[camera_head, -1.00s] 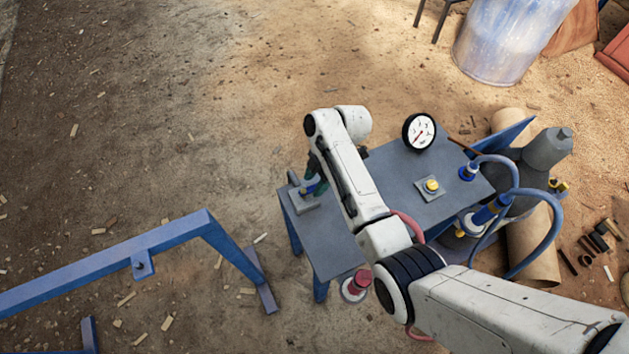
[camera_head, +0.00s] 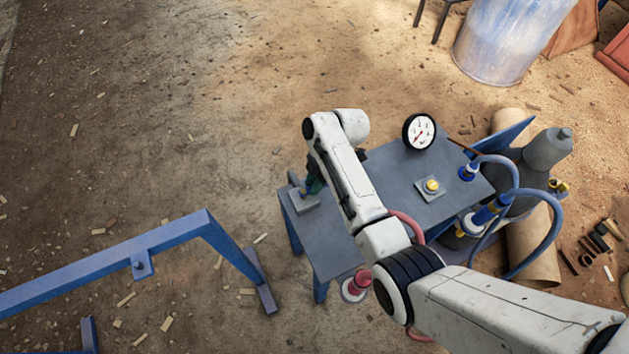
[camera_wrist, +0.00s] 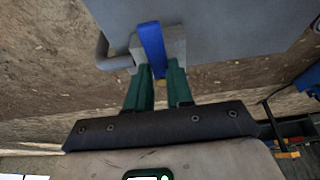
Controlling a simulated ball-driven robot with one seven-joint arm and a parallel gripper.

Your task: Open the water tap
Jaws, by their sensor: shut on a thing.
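The water tap stands on the left end of the grey table (camera_head: 400,175). Its grey body (camera_wrist: 176,46) and side spout (camera_wrist: 110,62) show in the wrist view. Its blue lever (camera_wrist: 151,45) runs down the picture to between my green fingers. My gripper (camera_wrist: 158,78) is shut on this lever; the left finger is on one side and the right finger on the other. In the head view my gripper (camera_head: 314,183) is at the tap's grey base (camera_head: 303,203), and my arm covers part of it. The lever is hidden there.
A round gauge (camera_head: 419,131) and a yellow button (camera_head: 431,186) are on the table. Blue hoses (camera_head: 545,240) and a grey container (camera_head: 548,148) stand at its right. The ground beyond the table is mostly clear.

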